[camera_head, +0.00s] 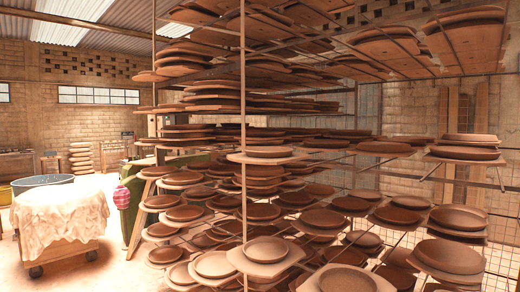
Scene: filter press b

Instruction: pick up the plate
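Many brown clay plates sit on a tall metal drying rack that fills the middle and right of the head view. One plate (265,250) lies on a pale square board (270,266) near the rack's front post. Another plate (347,280) is at the bottom edge, partly cut off. Further plates (458,218) lie singly or stacked on boards to the right. I cannot tell which one is the task's plate. Neither of my grippers shows in this view.
The rack's thin upright post (243,110) and the jutting bars stand in front of the plates. At left is a wheeled cart (60,222) draped with pale cloth, with a blue-grey tub (42,181) behind it. Some bare floor (100,270) lies at lower left.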

